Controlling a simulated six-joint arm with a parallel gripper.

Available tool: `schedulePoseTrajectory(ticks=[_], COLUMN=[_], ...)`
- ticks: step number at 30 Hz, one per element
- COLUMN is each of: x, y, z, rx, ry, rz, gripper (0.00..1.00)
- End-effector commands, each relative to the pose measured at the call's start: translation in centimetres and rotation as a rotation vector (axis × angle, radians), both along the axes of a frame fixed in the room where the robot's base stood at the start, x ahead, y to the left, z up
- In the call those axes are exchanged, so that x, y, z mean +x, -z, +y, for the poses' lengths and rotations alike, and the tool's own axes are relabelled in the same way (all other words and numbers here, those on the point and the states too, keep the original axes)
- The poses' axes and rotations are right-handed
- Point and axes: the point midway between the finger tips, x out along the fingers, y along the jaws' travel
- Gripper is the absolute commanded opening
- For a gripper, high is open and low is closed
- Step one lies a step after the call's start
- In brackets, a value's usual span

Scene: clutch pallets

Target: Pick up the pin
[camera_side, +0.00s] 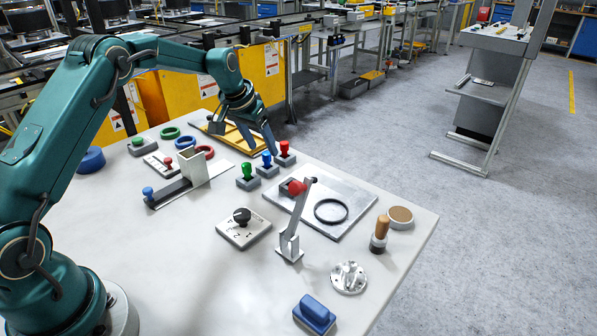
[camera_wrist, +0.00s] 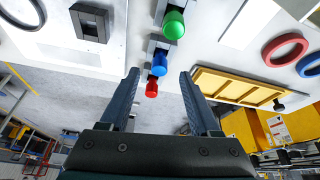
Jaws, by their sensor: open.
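Three round-topped pins stand in a row in small grey blocks: green (camera_side: 247,168), blue (camera_side: 266,158) and red (camera_side: 284,147). Which one is the task's pin I cannot tell. In the wrist view the green pin (camera_wrist: 173,24) is at the top, the blue pin (camera_wrist: 159,64) is below it, and the red pin (camera_wrist: 152,88) is lowest. My gripper (camera_wrist: 159,73) is open and empty, with the blue and red pins appearing between its fingers. In the side view my gripper (camera_side: 256,146) hangs close behind the row, fingers pointing down. Contact is not visible.
A yellow tray (camera_side: 233,139) lies behind my gripper. A metal plate (camera_side: 350,191) with a black ring and a red-knobbed lever (camera_side: 293,219) stand in front. Red and blue rings (camera_wrist: 286,50) lie nearby. The white tabletop's front left is clear.

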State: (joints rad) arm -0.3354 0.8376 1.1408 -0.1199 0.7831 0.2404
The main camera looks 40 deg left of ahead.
Motion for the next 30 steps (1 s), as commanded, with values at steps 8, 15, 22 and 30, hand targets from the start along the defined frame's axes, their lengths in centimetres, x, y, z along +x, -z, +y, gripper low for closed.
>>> schedulePoseTrajectory(ticks=[8,15,22,30], x=[0.9,1.0,1.0,1.0], y=[2.2,2.3,2.3,2.2], z=[0.1,0.1,0.1,0.1], rx=[0.000,0.001,0.001,0.001], ry=[0.000,0.001,0.001,0.001], rz=[0.000,-0.002,-0.001,-0.001], gripper=[0.63,0.63,0.00,0.00])
